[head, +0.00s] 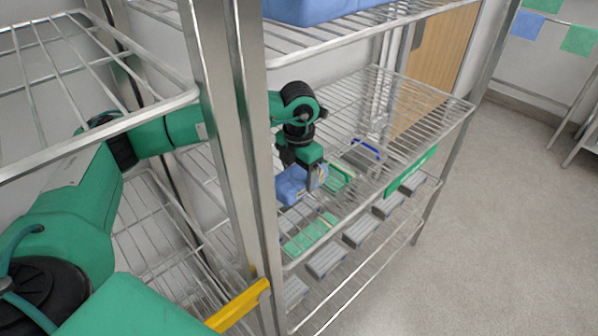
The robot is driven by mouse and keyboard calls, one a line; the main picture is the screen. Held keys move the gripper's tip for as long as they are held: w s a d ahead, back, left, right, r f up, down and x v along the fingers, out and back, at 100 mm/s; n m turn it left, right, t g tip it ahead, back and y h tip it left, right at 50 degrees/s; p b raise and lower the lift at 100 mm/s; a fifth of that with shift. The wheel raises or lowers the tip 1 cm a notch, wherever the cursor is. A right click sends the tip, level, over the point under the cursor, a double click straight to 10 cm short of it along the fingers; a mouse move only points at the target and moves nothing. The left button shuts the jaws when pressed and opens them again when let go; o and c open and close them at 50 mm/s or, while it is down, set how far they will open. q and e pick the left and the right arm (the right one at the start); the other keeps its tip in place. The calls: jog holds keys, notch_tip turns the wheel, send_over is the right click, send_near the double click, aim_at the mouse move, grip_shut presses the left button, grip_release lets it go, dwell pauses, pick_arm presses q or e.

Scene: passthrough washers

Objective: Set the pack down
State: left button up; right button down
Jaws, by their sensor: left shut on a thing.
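A blue wrapped pack (291,185) is in my left gripper (311,180), over the middle wire shelf (350,115) of the rack. My left arm comes in from the left and passes behind the front posts. The gripper is shut on the pack and points down. I cannot tell whether the underside of the pack touches the shelf wires. My right gripper is not in the head view.
Metal posts (231,150) stand close in front of my arm. An upper shelf (330,38) carries a blue pack (315,9). Several grey boxes (325,261) sit below the middle shelf. The shelf's far right part looks bare.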

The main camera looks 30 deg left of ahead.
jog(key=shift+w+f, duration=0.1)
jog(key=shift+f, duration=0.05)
pick_arm(q)
jog(key=o, duration=0.8)
jog(key=shift+f, duration=0.1)
jog(key=shift+c, duration=0.2)
jog(key=o, duration=0.4)
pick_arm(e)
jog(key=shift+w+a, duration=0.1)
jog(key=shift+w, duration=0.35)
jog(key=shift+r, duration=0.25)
